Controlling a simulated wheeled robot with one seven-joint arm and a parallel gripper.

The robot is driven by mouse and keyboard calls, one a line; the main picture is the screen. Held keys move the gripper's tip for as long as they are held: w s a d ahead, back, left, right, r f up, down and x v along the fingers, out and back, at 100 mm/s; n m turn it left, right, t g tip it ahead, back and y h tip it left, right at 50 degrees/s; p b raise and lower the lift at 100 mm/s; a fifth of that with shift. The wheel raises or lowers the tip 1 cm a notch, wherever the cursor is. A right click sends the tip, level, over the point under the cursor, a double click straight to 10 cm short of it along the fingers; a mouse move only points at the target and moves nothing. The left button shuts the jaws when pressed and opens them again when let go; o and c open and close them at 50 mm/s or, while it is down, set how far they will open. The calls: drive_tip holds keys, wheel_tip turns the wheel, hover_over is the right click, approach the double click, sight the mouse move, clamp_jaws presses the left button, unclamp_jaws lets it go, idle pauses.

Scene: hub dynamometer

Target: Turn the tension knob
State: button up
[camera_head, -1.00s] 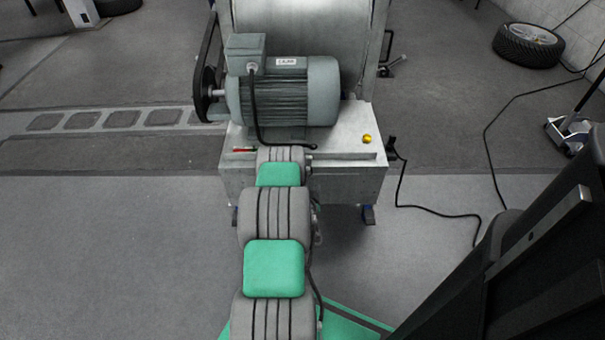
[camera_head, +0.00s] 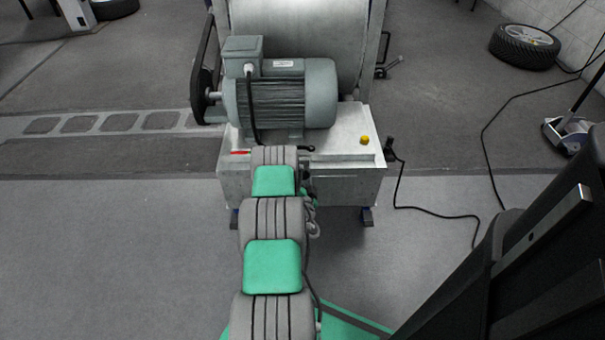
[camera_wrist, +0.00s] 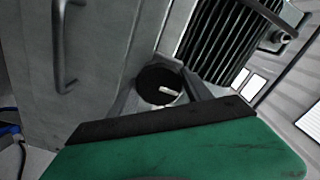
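The tension knob (camera_wrist: 160,86) is black and round with a white mark on its face. It shows in the wrist view at the middle, on a grey metal surface. My gripper (camera_wrist: 162,82) has a grey finger at each side of the knob. The fingers stand apart with the knob between them. I cannot tell whether they touch or clamp it. The gripper's green body and black edge fill the bottom of the wrist view. In the head view, my arm hides the knob and the fingers.
A finned grey motor (camera_head: 290,97) sits on the metal machine base (camera_head: 345,185), with a yellow knob (camera_head: 365,140) and a red piece (camera_head: 240,152) on it. A metal handle (camera_wrist: 64,45) is at left in the wrist view. A black cable (camera_head: 400,190) runs over the floor at right.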

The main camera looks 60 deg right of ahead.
drive_tip(key=c, duration=0.9)
drive_tip(key=shift+n, duration=0.4)
